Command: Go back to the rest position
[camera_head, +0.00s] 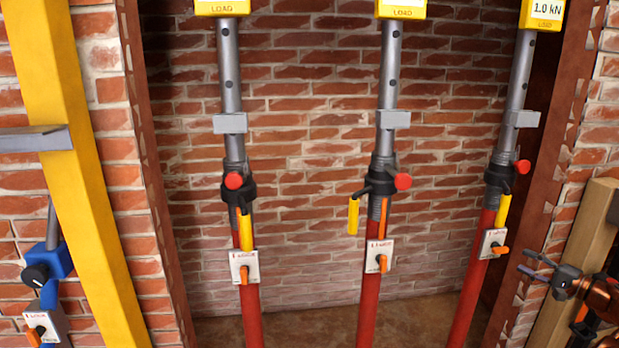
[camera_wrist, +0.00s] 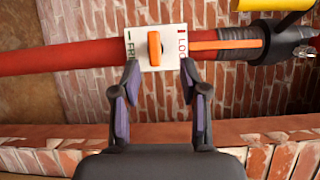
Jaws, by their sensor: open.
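My gripper (camera_head: 531,264) is at the right of the head view, pointing left toward the right prop's lock plate (camera_head: 493,244). Its fingers are apart and empty. In the wrist view my gripper (camera_wrist: 160,68) faces a white plate (camera_wrist: 172,57) marked LOCK, with an orange knob (camera_wrist: 154,47) lying across a red prop. The fingertips show either side of the plate's lower edge; whether they touch it I cannot tell. In the head view the right prop's orange knob (camera_head: 501,250) points sideways.
The left prop (camera_head: 252,315), middle prop (camera_head: 369,310) and right prop (camera_head: 472,305) stand before a brick wall (camera_head: 310,140). Left and middle knobs point down. A yellow post (camera_head: 75,160) and blue device (camera_head: 48,265) are at left; a wooden post (camera_head: 577,240) is close behind my gripper.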

